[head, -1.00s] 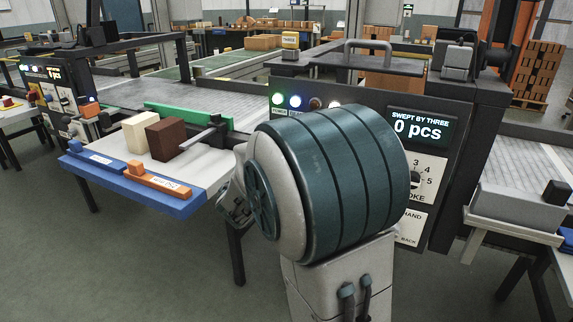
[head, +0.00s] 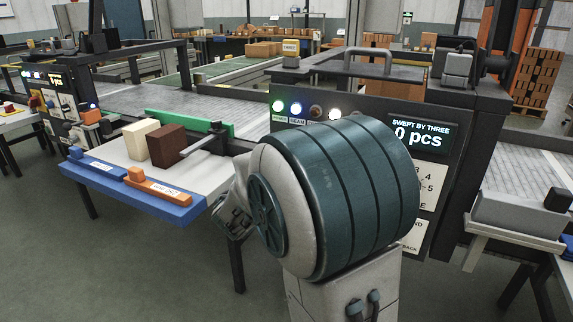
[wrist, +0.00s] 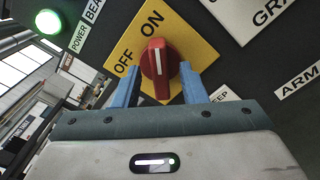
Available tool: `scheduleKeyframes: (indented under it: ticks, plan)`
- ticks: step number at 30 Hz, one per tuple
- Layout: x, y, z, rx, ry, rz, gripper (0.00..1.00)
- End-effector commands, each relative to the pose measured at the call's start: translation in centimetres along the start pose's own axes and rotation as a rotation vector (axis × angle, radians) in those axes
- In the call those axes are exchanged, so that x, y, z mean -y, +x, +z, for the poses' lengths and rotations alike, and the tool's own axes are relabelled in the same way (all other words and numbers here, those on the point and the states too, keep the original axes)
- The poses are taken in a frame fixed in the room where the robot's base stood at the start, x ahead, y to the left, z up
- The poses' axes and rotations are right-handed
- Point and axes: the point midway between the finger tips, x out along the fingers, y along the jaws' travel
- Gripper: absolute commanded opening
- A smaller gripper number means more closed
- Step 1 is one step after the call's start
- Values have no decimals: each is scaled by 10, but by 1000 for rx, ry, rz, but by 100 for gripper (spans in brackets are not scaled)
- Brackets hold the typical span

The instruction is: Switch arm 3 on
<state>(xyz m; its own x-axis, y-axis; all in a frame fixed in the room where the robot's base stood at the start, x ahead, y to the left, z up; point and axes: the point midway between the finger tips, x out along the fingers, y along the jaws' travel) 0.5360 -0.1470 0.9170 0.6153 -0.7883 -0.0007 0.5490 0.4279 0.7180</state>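A red rotary knob (wrist: 160,66) sits on a yellow plate (wrist: 203,40) marked OFF and ON in the wrist view. The knob's white mark points up in the picture, toward ON rather than OFF. My gripper (wrist: 158,70) has its two blue fingers on either side of the knob, with a gap showing at both sides. In the head view the control panel (head: 464,188) reads "SWEPT BY THREE 0 pcs". My arm hides the knob and my gripper there.
A lit green POWER lamp (wrist: 48,21) is beside the plate; an ARM label (wrist: 298,80) is cut off at the right. A cream block (head: 140,138) and a brown block (head: 167,145) stand on a white table at left. A grey conveyor (head: 524,172) lies at right.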

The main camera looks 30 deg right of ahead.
Motion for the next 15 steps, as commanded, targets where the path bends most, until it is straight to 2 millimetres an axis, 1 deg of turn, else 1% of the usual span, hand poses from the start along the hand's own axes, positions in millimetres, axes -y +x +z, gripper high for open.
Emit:
scheduleKeyframes:
  ticks: [9,12,15]
  plan:
    - [-2,-71,0,-4,0,5,38]
    - [-2,-92,0,-4,0,3,38]
    - [-1,-108,0,-3,0,3,38]
